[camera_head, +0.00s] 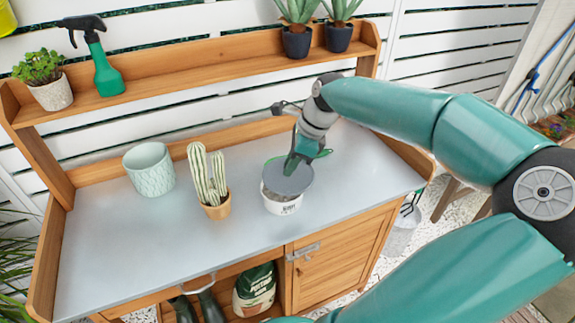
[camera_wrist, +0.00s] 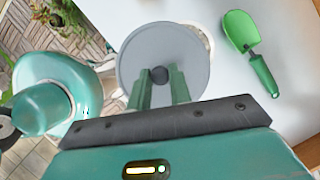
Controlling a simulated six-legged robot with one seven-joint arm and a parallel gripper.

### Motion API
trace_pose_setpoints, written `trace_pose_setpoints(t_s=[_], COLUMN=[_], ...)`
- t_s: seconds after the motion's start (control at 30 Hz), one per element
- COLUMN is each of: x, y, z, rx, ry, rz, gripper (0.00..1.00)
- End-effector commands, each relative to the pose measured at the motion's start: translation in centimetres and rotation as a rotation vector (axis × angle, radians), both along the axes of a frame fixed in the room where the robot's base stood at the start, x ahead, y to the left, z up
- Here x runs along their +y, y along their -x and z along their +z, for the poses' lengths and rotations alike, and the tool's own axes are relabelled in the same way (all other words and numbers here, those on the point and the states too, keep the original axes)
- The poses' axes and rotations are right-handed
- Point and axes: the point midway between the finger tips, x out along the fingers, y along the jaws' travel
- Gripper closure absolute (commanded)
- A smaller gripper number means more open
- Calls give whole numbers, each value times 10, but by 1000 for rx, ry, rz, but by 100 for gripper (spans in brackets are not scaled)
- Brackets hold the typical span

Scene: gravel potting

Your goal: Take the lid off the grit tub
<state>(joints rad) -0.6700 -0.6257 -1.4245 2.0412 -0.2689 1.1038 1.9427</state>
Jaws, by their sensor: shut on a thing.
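The grey round lid (camera_head: 290,181) is in my gripper (camera_head: 291,167), whose green fingers are shut on its dark knob. In the wrist view the lid (camera_wrist: 140,55) faces the camera, with the knob between my fingertips (camera_wrist: 158,75). The white grit tub (camera_head: 284,207) stands on the bench below the lid. The lid looks raised and shifted from the rim, with some of the tub's opening and grey grit showing beneath it. In the wrist view only a strip of the tub (camera_wrist: 207,38) shows past the lid's right edge.
A green trowel (camera_wrist: 240,30) lies behind the tub. A cactus in a terracotta pot (camera_head: 217,211) and a pale green pot (camera_head: 150,170) stand to the left on the grey bench top (camera_head: 120,245). The bench's front left is clear. A shelf (camera_head: 160,72) runs along the back.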

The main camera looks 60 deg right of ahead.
Motion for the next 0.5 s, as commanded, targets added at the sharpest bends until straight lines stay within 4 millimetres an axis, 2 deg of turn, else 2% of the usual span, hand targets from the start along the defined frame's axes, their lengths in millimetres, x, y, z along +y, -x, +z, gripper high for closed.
trace_pose_setpoints(t_s=[0.5], x=[28], y=[40], z=[23], rx=[1], ry=[0], rz=[-3], gripper=[100])
